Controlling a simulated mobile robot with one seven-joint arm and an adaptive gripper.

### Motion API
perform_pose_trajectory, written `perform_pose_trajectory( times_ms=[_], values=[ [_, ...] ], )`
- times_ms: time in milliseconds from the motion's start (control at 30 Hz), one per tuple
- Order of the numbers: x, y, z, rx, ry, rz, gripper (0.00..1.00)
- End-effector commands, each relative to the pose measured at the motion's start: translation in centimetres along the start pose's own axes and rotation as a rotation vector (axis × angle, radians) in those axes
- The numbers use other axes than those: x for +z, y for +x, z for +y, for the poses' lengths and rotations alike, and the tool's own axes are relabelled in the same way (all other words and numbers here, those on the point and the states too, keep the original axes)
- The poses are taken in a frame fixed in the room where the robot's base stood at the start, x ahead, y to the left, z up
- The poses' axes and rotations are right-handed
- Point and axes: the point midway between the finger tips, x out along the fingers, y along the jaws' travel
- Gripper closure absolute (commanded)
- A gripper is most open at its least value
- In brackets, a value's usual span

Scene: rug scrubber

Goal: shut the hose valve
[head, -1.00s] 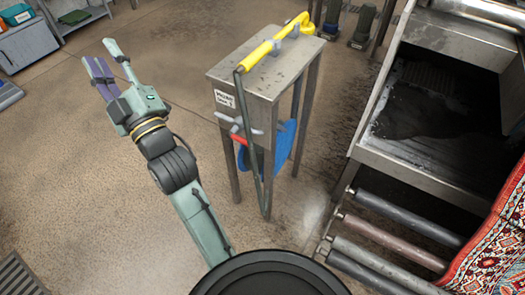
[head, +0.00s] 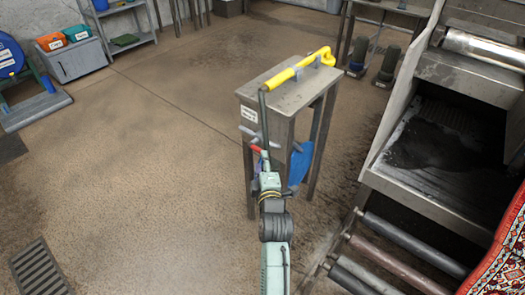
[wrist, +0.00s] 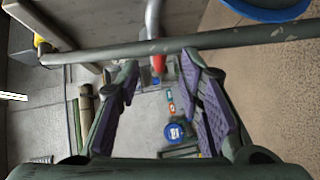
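The hose valve's red lever (head: 256,149) shows at the left side of a metal stand (head: 268,93), beside grey fittings. In the wrist view the red lever (wrist: 158,66) hangs below a pale metal pipe, near the gap between my fingertips. My gripper (wrist: 165,80) is open, with purple pads apart and nothing visibly held. In the head view my gripper (head: 259,163) is right by the valve and mostly hidden by my own arm. I cannot tell whether a finger touches the lever.
Metal rollers (head: 408,242) lie to the right.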

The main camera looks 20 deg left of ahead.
Motion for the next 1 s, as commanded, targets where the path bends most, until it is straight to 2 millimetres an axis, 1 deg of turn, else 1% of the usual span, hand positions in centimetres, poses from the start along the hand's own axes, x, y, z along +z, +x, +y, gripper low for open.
perform_pose_trajectory(
  times_ms=[33,200,300,400,733,1000],
  values=[
    [-0.1,1.1,0.4,0.000,0.000,0.001,0.66],
    [-0.1,4.0,0.3,0.000,-0.001,0.001,0.66],
    [-0.1,5.1,0.2,0.002,-0.001,0.001,0.66],
    [-0.1,5.7,0.1,0.001,0.000,0.001,0.66],
    [-0.1,6.0,0.1,0.001,0.000,0.001,0.67],
    [-0.1,6.0,0.1,0.001,0.001,0.001,0.85]
  ],
)
